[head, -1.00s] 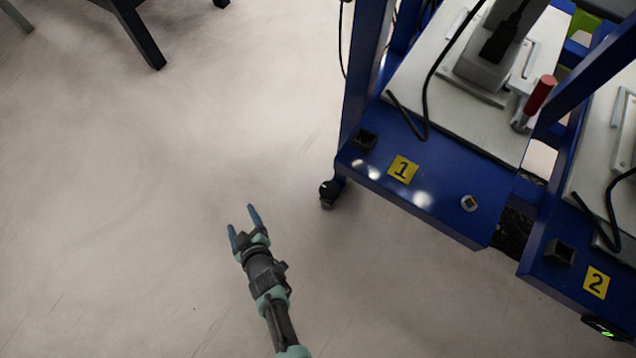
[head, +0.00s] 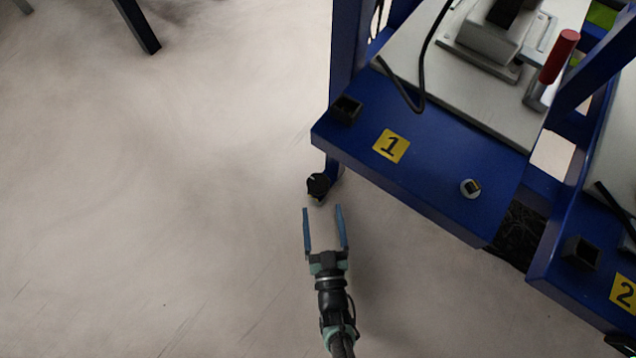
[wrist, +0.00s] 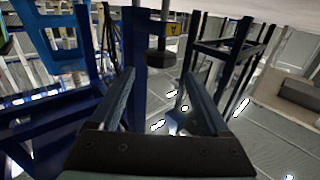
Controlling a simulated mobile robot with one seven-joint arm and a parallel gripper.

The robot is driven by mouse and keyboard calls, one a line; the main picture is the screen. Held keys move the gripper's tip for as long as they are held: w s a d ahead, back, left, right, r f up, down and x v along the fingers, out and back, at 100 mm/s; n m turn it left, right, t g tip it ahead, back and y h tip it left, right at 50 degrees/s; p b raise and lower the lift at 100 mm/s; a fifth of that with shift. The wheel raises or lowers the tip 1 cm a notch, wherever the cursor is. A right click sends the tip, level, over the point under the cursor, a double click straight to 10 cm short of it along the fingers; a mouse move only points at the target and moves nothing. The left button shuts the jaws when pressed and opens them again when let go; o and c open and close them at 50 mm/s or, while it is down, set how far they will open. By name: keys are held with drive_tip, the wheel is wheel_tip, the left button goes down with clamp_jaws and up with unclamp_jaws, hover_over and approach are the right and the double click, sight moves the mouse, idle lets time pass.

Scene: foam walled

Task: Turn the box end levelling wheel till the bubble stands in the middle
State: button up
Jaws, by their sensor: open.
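The blue stand marked 1 (head: 440,185) has a black square box (head: 346,110) at its left front corner. Below that corner, near the floor, is a dark levelling wheel (head: 318,186); a dark knob on a stem, apparently the same wheel, shows ahead of the fingers in the wrist view (wrist: 160,57). A small round level (head: 470,188) sits at the right end of the stand's front ledge; its bubble is too small to place. My gripper (head: 323,208) is open and empty, its fingertips just in front of the wheel in the head view, apparently apart from it.
A second blue stand marked 2 (head: 570,285) is at the right, with its own black box (head: 580,253). A red handle (head: 558,57) rises from the first stand. A dark table leg (head: 136,25) is at top left. The floor (head: 170,190) at left is clear.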

sight(320, 194)
drive_tip(key=w+b, duration=0.1)
drive_tip(key=w, duration=0.1)
drive_tip(key=w+b, duration=0.1)
drive_tip(key=w, duration=0.2)
drive_tip(key=w+a+b, duration=0.1)
drive_tip(key=w, duration=0.1)
drive_tip(key=shift+w+f+b, duration=0.2)
drive_tip(key=shift+b, duration=0.15)
drive_tip(key=shift+w+r, duration=0.2)
drive_tip(key=shift+w, duration=0.4)
drive_tip(key=c, duration=1.1)
